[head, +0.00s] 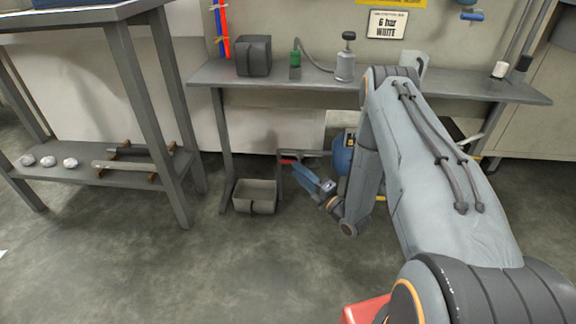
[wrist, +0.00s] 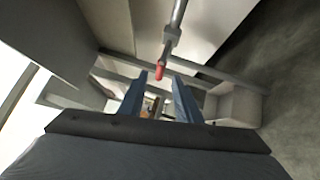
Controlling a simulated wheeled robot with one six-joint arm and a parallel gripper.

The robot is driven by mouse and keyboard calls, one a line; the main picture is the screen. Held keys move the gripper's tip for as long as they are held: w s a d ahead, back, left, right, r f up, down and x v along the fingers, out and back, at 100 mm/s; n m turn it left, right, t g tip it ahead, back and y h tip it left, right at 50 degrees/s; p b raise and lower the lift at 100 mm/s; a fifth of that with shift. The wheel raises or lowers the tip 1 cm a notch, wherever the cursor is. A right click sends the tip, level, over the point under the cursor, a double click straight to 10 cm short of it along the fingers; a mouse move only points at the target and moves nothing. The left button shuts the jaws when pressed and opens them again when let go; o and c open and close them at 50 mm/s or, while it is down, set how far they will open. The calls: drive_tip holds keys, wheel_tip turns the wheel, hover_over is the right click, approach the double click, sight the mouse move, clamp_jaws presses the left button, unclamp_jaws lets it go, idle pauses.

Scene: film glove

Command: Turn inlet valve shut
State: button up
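A red valve handle (head: 289,161) sits low under the bench on a grey pipe (head: 312,153). In the wrist view the red handle (wrist: 160,71) points toward me, just beyond the fingertips and roughly between them. My gripper (head: 306,174) is low under the bench's front, close to the red handle. Its two blue fingers are apart in the wrist view (wrist: 161,84), with nothing held. I cannot tell from these frames whether the handle is touched.
A grey bin (head: 255,196) stands on the floor left of my gripper. A blue tank (head: 343,156) stands behind my arm. The bench (head: 290,82) overhangs, with a grey container (head: 253,56) and bottles on top. A shelf table (head: 100,172) stands at left. The front floor is clear.

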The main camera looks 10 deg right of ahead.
sight(288, 162)
drive_tip(key=b+x, duration=0.2)
drive_tip(key=x, duration=0.4)
drive_tip(key=shift+w+a, duration=0.1)
drive_tip(key=shift+w, duration=0.2)
clamp_jaws()
